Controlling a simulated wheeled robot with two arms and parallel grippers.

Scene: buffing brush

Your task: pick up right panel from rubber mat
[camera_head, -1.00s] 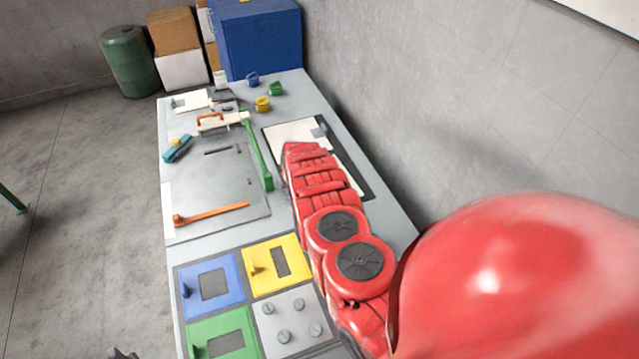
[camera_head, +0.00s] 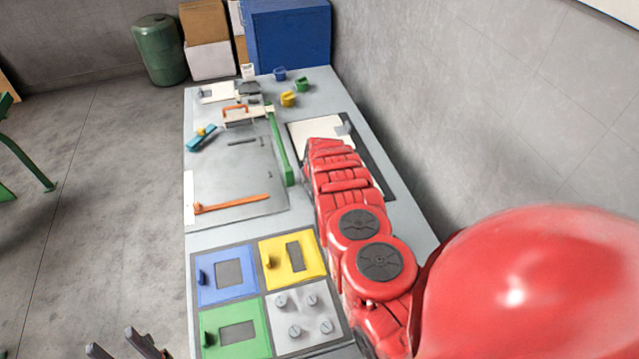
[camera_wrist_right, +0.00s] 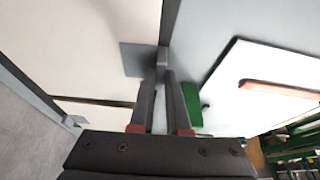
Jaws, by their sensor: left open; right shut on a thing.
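The right panel (camera_head: 303,131) is a cream plate with a grey square near its far end. It is on the black rubber mat (camera_head: 374,163) at the table's right side, partly hidden by my red right arm. The panel (camera_wrist_right: 80,35) also fills the upper left of the right wrist view. There my right gripper (camera_wrist_right: 161,76) is shut on a small grey upright grip beside the panel's grey square. I cannot tell whether the panel is clear of the mat. My left gripper (camera_head: 122,347) is open and empty at the bottom left, away from the table.
A grey plate (camera_head: 235,175) with an orange bar (camera_head: 232,203) and a green bar (camera_head: 279,145) lies left of the mat. Blue (camera_head: 213,290), yellow (camera_head: 284,270) and green (camera_head: 222,345) squares are in front. A wall (camera_head: 470,110) stands close on the right.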

